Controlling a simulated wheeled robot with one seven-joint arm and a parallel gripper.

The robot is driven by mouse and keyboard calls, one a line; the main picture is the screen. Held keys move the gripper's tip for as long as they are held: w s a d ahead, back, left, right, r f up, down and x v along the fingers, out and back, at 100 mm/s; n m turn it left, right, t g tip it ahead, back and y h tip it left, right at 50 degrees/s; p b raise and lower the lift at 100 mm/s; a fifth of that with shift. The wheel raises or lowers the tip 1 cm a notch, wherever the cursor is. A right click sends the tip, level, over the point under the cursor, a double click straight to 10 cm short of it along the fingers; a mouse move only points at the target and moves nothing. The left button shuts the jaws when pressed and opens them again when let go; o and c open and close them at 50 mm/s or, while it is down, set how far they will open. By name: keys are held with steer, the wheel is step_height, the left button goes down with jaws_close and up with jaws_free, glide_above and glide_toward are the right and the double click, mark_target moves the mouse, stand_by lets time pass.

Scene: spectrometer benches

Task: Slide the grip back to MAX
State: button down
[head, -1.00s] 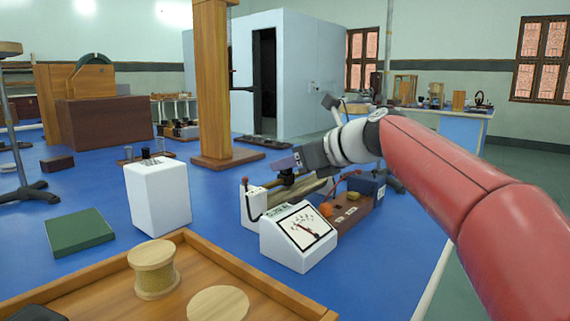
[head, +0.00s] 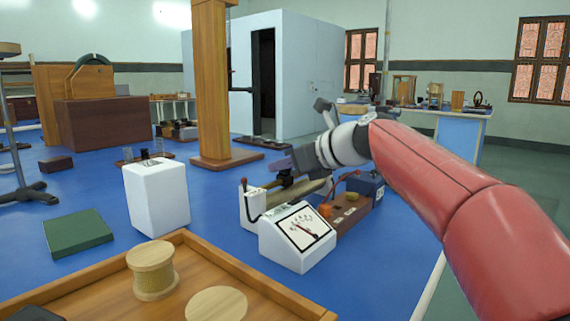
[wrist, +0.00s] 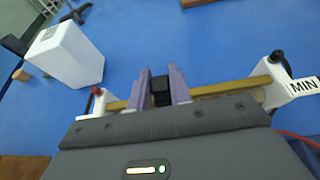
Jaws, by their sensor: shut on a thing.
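The slide resistor has a white end block (head: 250,207) with a red-topped post, and a brass rod (wrist: 234,88) runs along its top. A white label reading MIN (wrist: 303,86) is on the right end in the wrist view. No MAX label is readable. The black grip (wrist: 160,93) sits on the rod, nearer the left, red-post end (wrist: 98,100) in the wrist view. My gripper (wrist: 161,84) has its two purple fingers either side of the grip, shut on it. In the head view my gripper (head: 281,168) is over the resistor and hides much of it.
A white meter (head: 297,240) stands in front of the resistor. A wooden board with an orange knob (head: 326,210) and a dark blue box (head: 367,186) are to its right. A white box (head: 158,196) stands to the left, with clear blue bench between.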

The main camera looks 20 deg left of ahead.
mark_target(263, 188)
steer(key=s, duration=0.2)
steer(key=s+a, duration=0.1)
steer(key=s, duration=0.1)
steer(key=s+a+p, duration=0.1)
steer(key=s, duration=0.1)
steer(key=shift+a+r, duration=0.1)
steer(key=shift+a, duration=0.1)
steer(key=shift+s+a, duration=0.2)
steer(key=shift+s, duration=0.05)
steer(key=c, duration=1.3)
jaws_free()
steer(key=shift+s, duration=0.15)
steer(key=shift+d, duration=0.25)
steer(key=v, duration=0.7)
steer(key=shift+d, duration=0.1)
